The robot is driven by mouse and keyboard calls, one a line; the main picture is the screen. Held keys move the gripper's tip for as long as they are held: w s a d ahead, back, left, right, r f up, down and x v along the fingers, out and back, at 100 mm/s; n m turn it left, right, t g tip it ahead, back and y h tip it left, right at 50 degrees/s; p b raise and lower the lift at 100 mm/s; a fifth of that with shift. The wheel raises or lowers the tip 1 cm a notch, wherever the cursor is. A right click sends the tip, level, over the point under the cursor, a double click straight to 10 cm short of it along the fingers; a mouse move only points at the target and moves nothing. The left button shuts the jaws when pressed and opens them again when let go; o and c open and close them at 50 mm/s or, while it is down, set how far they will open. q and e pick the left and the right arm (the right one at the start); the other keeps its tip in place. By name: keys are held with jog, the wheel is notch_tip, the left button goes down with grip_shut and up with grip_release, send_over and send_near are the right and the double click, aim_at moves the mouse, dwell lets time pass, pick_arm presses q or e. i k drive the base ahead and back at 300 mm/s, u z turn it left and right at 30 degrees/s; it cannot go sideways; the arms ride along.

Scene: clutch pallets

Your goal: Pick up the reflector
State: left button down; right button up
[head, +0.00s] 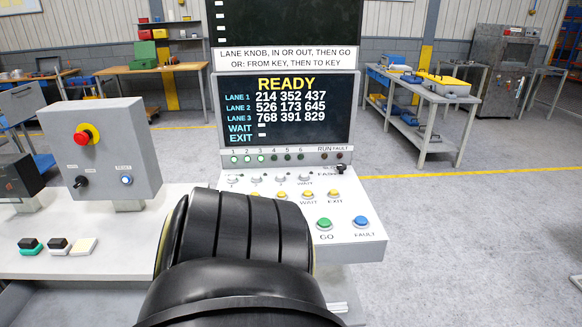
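I cannot make out anything that is clearly a reflector. On the white bench at the left lie a green-and-black block (30,246), a black-and-white block with red at its base (58,246) and a cream block (84,247); they are too small to identify further. A large black ribbed form, which looks like my own arm link, fills the lower middle and hides part of the console. Neither of my grippers shows.
A grey control box (103,150) with a red emergency button (81,139) stands on the bench. A console screen (288,112) reads READY, above a panel with a green GO button (324,224) and a blue FAULT button (361,221). Open floor (470,235) lies at right.

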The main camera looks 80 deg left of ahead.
aim_at(82, 246)
jog(key=i, duration=0.3)
jog(key=u, duration=0.8)
